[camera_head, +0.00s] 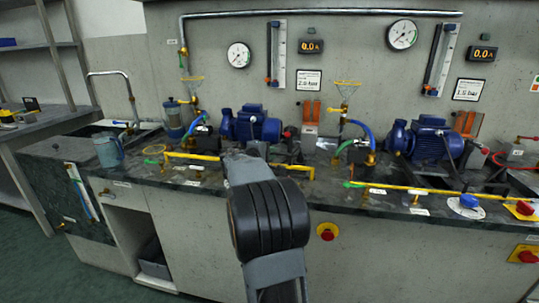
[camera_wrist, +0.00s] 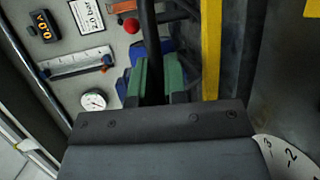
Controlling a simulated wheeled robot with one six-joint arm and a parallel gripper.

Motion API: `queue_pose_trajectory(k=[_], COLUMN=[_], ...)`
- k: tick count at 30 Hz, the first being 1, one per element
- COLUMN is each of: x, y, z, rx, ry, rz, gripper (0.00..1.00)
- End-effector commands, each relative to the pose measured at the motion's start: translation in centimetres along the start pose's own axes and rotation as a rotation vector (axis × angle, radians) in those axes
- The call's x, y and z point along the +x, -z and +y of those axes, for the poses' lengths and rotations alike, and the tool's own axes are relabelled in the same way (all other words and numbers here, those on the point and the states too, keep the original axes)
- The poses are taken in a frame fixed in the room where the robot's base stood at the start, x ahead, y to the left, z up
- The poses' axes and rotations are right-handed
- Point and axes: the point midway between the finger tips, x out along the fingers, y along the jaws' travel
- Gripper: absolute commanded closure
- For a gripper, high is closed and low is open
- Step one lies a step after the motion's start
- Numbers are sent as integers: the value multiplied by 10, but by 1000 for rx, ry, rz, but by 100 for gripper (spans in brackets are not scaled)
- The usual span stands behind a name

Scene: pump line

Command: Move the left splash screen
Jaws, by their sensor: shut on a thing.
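My gripper (camera_wrist: 157,78) shows in the wrist view, its two green finger pads closed on a dark bar (camera_wrist: 150,30). The bar runs up out of the picture and looks like part of the left splash screen; its full shape cannot be made out. In the head view my arm reaches to the bench in front of the left blue pump (camera_head: 257,124) and hides the gripper tips and most of what they hold. The left pump's blue body (camera_wrist: 124,84) shows behind the fingers in the wrist view.
A yellow pipe (camera_head: 190,156) runs along the bench front, close beside my fingers in the wrist view (camera_wrist: 210,50). A second blue pump (camera_head: 430,140) stands right. A glass-topped yellow funnel (camera_head: 346,90) stands between the pumps. A jug (camera_head: 109,150) stands left by the sink.

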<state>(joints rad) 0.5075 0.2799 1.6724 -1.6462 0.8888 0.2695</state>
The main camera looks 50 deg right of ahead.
Motion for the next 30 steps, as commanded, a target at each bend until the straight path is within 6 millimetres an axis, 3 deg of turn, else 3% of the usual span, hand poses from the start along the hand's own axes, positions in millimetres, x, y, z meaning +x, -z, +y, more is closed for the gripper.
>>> queue_pose_trajectory(k=[9,10,17,25,30], x=[0,0,0,-2,-20], y=[0,0,0,0,1], z=[0,0,0,0,1], rx=[0,0,0,0,0], ry=[0,0,0,0,-1], rz=[-1,-1,-1,0,3], gripper=[100,85,63,63,63])
